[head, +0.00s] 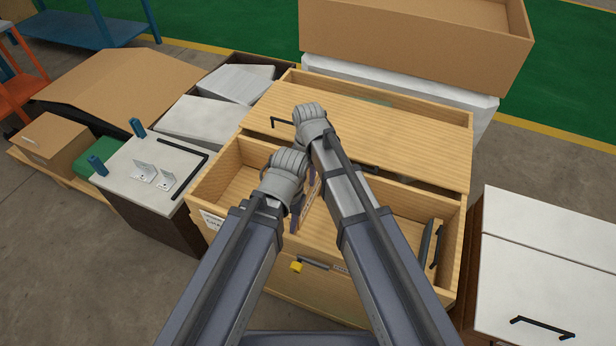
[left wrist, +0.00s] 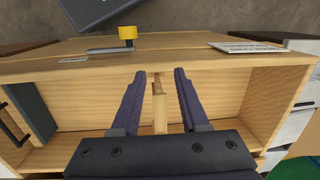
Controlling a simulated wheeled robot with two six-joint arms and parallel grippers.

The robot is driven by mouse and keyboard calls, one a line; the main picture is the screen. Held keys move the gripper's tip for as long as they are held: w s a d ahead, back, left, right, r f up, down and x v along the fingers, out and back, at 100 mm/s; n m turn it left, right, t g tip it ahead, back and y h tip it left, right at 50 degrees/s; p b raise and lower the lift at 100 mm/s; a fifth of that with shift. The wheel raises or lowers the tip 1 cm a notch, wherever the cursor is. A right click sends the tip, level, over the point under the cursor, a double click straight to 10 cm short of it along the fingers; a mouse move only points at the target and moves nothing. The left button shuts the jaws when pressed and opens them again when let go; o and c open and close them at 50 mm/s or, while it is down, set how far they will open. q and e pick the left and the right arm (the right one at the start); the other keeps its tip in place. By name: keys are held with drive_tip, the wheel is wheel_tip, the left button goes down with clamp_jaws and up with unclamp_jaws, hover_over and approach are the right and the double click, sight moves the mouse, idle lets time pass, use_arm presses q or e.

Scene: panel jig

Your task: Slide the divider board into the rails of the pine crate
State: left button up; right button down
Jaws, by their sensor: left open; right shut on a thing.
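The pine crate (head: 225,200) stands open at the front, and its front wall also shows in the left wrist view (left wrist: 60,70). A narrow upright pine piece (head: 308,208) stands inside; I cannot tell whether it is the divider board or a rail. My left gripper (head: 303,205) is open above the crate, and its fingers lie on either side of this piece (left wrist: 160,110) in the left wrist view. My right gripper (head: 310,118) is shut at the wide pine panel (head: 405,140) across the crate's back, beside a black handle (head: 280,122). Its fingertips and grasp are hidden.
A grey panel with a black handle (head: 427,243) stands inside the crate's right end. A white-topped cabinet (head: 545,250) is at right, a small white-topped table (head: 130,170) at left. A large cardboard box (head: 420,35) stands behind.

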sight(308, 189)
drive_tip(key=shift+f+b, duration=2.85)
drive_tip(key=shift+b, duration=0.05)
